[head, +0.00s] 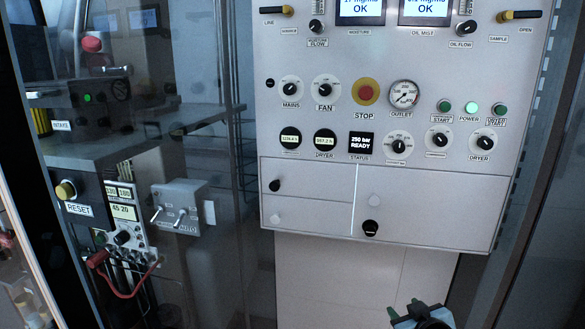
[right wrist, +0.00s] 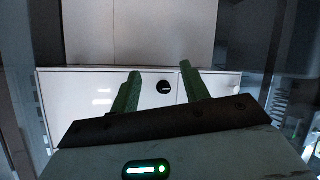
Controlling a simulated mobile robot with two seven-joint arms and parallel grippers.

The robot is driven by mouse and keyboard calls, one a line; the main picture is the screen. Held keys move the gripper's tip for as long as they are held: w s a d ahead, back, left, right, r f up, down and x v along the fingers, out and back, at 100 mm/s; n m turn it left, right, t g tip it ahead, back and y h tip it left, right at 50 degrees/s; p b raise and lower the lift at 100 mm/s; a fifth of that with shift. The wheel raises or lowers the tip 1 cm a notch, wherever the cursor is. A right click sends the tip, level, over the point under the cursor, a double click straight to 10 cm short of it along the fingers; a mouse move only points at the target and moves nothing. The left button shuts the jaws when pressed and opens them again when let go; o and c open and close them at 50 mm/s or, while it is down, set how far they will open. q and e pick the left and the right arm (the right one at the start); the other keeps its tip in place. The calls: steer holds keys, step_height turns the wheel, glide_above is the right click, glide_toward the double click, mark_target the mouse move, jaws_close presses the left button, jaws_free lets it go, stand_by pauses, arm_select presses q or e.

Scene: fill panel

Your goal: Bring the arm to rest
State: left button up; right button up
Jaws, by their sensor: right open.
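My right gripper (head: 404,308) shows at the bottom edge of the head view, below and in front of the grey control panel (head: 310,235). In the right wrist view its two green fingers (right wrist: 160,72) stand apart with nothing between them. The lower white part of the panel (right wrist: 105,95) lies beyond the fingers, with a black knob (right wrist: 164,87) seen between them. The gripper appears clear of the panel. My left gripper is in neither view.
The panel carries a red stop button (head: 366,92), an outlet gauge (head: 403,94), several knobs and a status display (head: 361,143) reading "250 bar READY". At left are a yellow reset button (head: 66,190), a switch box (head: 180,207) and a red cable (head: 127,291).

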steer(key=s+a+f+g+y, duration=0.1)
steer(key=s+a+f+g, duration=0.1)
steer(key=s+f, duration=1.25)
steer(key=s+a+f, duration=0.1)
steer(key=s+f, duration=0.4)
steer(key=s, duration=0.4)
steer(key=s+a+f+m+g, duration=0.1)
steer(key=s+f, duration=0.3)
steer(key=s, duration=0.5)
steer(key=shift+s+a+f+y, duration=0.2)
steer(key=shift+a+f+y, duration=0.1)
steer(key=shift+a+f, duration=0.1)
